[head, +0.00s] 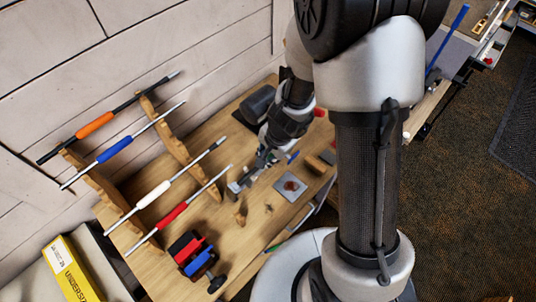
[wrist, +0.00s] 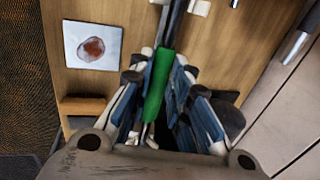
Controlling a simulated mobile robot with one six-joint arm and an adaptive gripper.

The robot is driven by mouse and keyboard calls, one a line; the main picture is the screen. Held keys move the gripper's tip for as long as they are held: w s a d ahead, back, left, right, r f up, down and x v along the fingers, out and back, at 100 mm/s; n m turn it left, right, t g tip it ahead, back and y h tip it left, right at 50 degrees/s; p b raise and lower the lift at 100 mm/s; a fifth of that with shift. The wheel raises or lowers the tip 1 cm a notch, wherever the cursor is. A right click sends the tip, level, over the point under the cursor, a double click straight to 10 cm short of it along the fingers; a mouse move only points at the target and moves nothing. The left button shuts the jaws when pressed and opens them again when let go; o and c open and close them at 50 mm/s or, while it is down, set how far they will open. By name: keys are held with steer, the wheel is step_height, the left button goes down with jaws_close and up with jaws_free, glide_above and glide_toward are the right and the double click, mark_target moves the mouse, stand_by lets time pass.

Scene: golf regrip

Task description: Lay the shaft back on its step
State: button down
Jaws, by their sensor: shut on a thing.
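My gripper (head: 262,160) is over the right part of the wooden bench in the head view. In the wrist view its fingers (wrist: 160,78) are shut around a green-banded shaft (wrist: 155,88), whose dark length runs away toward the top. The rest of this shaft is mostly hidden or foreshortened. Two stepped wooden racks (head: 165,130) carry a shaft with an orange band (head: 95,124), a blue one (head: 114,149), a white one (head: 153,194) and a red one (head: 172,215). A wider gap lies between the blue and white shafts.
A red and blue vise (head: 192,254) stands at the bench front. A pale square with a brown round patch (head: 291,186) lies right of my gripper. A yellow box (head: 70,272) is at lower left. The plank wall (head: 150,40) bounds the back.

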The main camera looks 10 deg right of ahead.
steer(key=shift+w+d, duration=0.6)
steer(key=shift+d, duration=0.3)
stand_by(0.5)
steer(key=shift+r+p, duration=0.15)
steer(key=shift+p, duration=0.2)
steer(key=shift+p+v, duration=0.95)
steer(key=shift+v, duration=0.35)
steer(key=shift+r, duration=0.1)
